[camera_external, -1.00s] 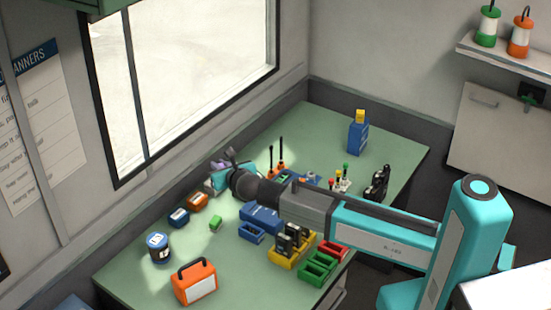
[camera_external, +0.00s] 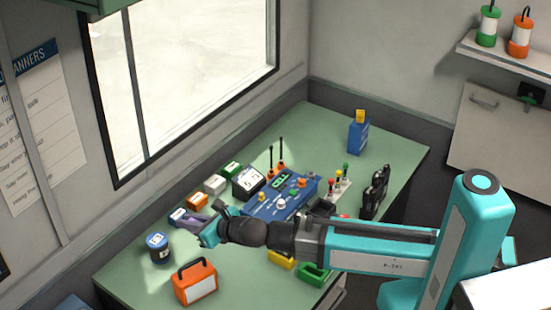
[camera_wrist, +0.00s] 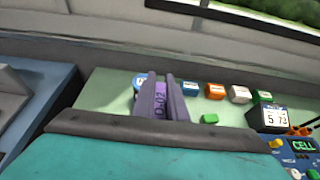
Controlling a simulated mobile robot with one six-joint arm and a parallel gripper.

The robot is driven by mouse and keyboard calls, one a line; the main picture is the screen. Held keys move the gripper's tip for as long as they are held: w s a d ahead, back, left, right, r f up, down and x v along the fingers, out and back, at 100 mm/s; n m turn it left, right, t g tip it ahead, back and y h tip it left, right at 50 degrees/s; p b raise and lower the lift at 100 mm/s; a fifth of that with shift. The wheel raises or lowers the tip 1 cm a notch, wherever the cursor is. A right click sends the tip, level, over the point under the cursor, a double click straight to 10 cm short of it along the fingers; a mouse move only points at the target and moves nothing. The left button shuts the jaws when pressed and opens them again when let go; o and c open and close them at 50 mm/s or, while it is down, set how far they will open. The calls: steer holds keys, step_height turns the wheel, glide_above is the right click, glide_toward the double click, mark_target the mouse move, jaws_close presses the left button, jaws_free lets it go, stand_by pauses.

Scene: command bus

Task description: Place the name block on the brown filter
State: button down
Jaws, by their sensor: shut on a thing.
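My gripper (camera_wrist: 162,92) is shut on the purple name block (camera_wrist: 160,101), whose side lettering looks like "ID-02". In the external view my gripper (camera_external: 203,226) is over the front left part of the bench, close in front of the blue box. The orange-brown block (camera_external: 197,201), which looks like the brown filter, stands in the row along the window wall. It also shows in the wrist view (camera_wrist: 214,91), to the right of the held block and farther away. Its top is clear. The block's height above the bench cannot be told exactly.
The row also has a blue box (camera_wrist: 190,88), a white box (camera_external: 215,184) and a green box (camera_external: 231,169). A round blue-topped can (camera_external: 158,247) and an orange lantern-like case (camera_external: 194,281) stand left and in front.

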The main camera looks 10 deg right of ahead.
step_height(320, 180, down, 3)
steer(key=shift+f, duration=0.1)
stand_by(0.5)
steer(key=p, duration=0.4)
glide_above(157, 242)
steer(key=w+a, duration=0.2)
steer(key=w, duration=0.2)
steer(key=shift+s+a+f, duration=0.1)
steer(key=shift+s+f, duration=0.15)
steer(key=shift+f, duration=0.4)
steer(key=shift+w+a+f+p, duration=0.15)
steer(key=shift+a+f, duration=0.05)
steer(key=shift+f, duration=0.7)
steer(key=shift+w+a+f+p, duration=0.1)
steer(key=shift+a+f+p, duration=0.05)
steer(key=shift+f, duration=0.75)
steer(key=shift+f, duration=0.15)
